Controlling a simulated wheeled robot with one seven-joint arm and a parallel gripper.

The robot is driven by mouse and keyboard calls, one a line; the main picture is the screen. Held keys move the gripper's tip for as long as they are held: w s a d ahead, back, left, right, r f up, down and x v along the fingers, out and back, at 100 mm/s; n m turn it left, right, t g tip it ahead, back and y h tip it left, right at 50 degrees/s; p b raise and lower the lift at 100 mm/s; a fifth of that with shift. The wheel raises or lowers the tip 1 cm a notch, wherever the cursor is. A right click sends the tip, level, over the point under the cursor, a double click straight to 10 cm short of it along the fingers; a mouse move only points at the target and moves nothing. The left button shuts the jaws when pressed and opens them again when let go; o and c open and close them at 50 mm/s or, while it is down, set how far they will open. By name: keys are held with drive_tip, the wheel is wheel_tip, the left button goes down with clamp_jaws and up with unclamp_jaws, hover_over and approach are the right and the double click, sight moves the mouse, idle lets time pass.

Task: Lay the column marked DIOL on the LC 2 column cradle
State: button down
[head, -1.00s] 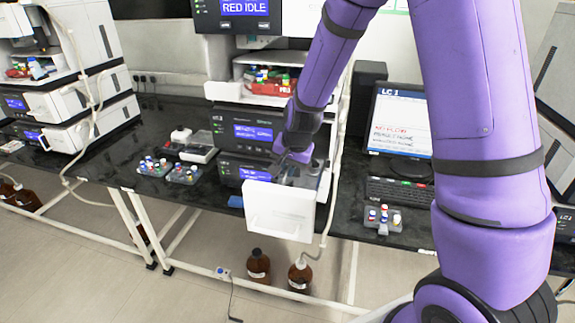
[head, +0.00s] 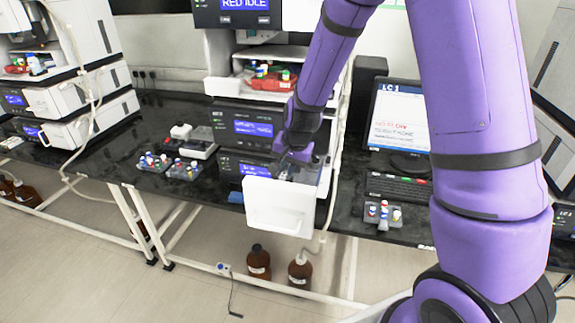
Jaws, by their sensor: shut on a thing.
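My gripper (head: 287,172) reaches down into the open compartment behind the white drop-down front (head: 278,207) of the middle instrument stack. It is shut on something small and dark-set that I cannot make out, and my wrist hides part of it. I cannot read a DIOL mark on anything. I cannot make out a column cradle or an LC 2 label. The monitor (head: 400,118) to the right of this stack reads LC 1.
Small racks with coloured-cap vials (head: 184,170) stand left of the stack. Another vial rack (head: 383,214) is at the bench's front edge, right, below a keyboard (head: 398,188). A second instrument stack (head: 90,125) is at the far left. Brown bottles (head: 259,262) stand on the floor.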

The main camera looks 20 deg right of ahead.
drive_tip(key=shift+f, duration=0.2)
drive_tip(key=c, duration=1)
unclamp_jaws()
drive_tip(key=shift+c, duration=0.2)
drive_tip(key=s+d+r+n, duration=0.1)
drive_tip(key=s+r, duration=0.4)
drive_tip(key=r, duration=0.3)
drive_tip(key=s+d+r+n+t, duration=0.1)
drive_tip(key=s+d+r, duration=0.1)
drive_tip(key=s+r, duration=0.35)
drive_tip(key=s+d+r+n, duration=0.1)
drive_tip(key=s+r+n, duration=0.15)
drive_tip(key=r, duration=0.65)
drive_tip(key=s+d+r+n, duration=0.1)
drive_tip(key=s+r, duration=0.1)
drive_tip(key=s, duration=0.6)
drive_tip(key=s+d+r+n+t+h, duration=0.1)
drive_tip(key=s+r+n, duration=0.1)
drive_tip(key=s, duration=0.6)
drive_tip(key=shift+s+d+r, duration=0.15)
drive_tip(key=shift+d+r, duration=0.25)
drive_tip(key=shift+r, duration=0.3)
